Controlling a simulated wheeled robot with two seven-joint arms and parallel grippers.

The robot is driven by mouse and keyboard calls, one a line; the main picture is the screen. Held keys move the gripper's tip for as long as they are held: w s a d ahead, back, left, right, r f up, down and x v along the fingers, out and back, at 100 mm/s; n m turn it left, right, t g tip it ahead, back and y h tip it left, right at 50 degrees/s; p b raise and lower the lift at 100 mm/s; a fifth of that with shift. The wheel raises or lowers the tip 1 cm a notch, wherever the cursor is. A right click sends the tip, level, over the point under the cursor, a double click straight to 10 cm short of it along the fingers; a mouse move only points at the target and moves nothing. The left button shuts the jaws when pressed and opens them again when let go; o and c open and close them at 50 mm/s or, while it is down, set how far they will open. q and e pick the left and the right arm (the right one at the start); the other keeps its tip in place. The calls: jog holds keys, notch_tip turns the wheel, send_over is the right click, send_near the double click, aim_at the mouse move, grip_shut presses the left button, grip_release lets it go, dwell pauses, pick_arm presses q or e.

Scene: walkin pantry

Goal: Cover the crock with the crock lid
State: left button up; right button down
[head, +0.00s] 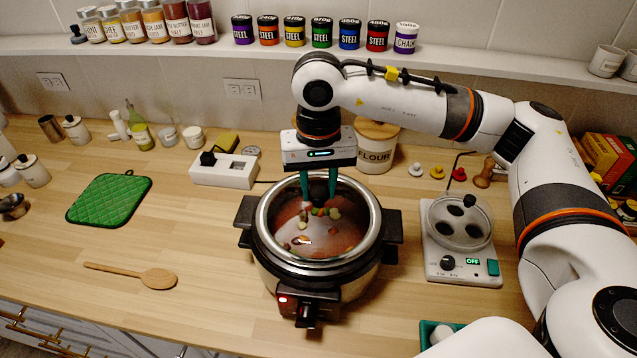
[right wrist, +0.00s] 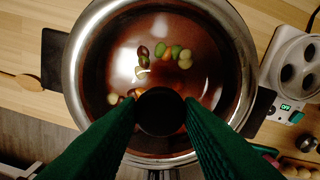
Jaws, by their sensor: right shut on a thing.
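The crock (head: 350,286) is a round steel slow cooker with black side handles and a red-lit front control. It stands at the middle of the counter with food inside. The clear crock lid (head: 315,250) is over its mouth, level as far as I see; glare shows on the glass, also in the right wrist view (right wrist: 205,92). I cannot tell whether the lid touches the rim all round. My right gripper (head: 318,200) points down with green fingers shut on the lid's black knob (right wrist: 160,112). My left gripper is not in view.
A white hot-plate unit (head: 460,268) with a glass-covered dish is right of the crock. A white switch box (head: 222,178) and flour canister (head: 376,150) stand behind. A green mat (head: 108,199) and wooden spoon (head: 135,274) lie left, with bare counter between.

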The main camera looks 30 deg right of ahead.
jog(key=shift+f+b, duration=0.25)
jog(key=shift+b, duration=0.25)
dwell(0.4)
jog(key=c, duration=0.9)
grip_release()
notch_tip(320, 180, up, 12)
jog(key=shift+b, duration=0.85)
